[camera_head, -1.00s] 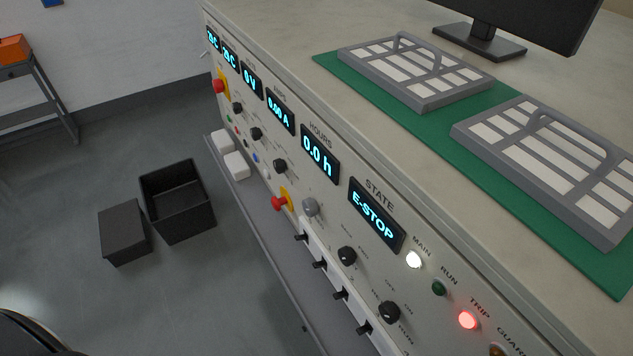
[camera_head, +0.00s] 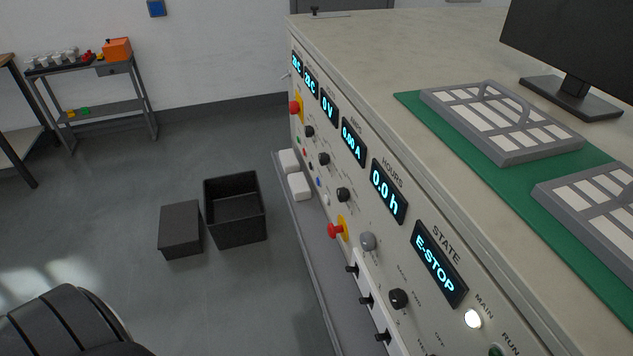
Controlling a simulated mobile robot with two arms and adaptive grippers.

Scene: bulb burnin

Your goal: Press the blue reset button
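The blue button (camera_head: 318,182) is a small round spot low on the front panel (camera_head: 352,215) of the bench console, in a row of small coloured buttons or sockets. It is far off and too small to show detail. A state display (camera_head: 439,264) on the panel reads E-STOP. Neither of my grippers is in view, so no gripper is seen at the button.
Red emergency-stop knobs on yellow plates (camera_head: 336,230) (camera_head: 296,107) stick out of the panel. White blocks (camera_head: 299,187) sit on the ledge below. An open black bin (camera_head: 235,238) and a dark box (camera_head: 181,230) stand on the floor; floor between is clear.

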